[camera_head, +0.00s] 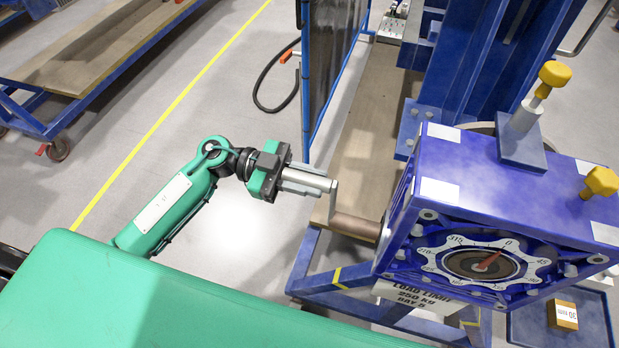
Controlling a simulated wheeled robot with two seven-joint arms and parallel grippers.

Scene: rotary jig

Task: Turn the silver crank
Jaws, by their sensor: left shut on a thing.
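The silver crank (333,200) sticks out from the left side of the blue gearbox of the rotary jig (465,182). A brownish shaft (356,226) joins its arm to the box. Its light grey handle points left toward my gripper. My left gripper (283,179) is shut on the crank's handle; the fingers partly hide the handle's left end. My right gripper is not in view.
Yellow knobs (600,182) stand on the jig. A blue-framed panel (328,68) rises behind my left gripper. A blue cart (52,128) stands at the upper left. A small box (563,315) lies in a tray at the lower right. The floor left of my gripper is clear.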

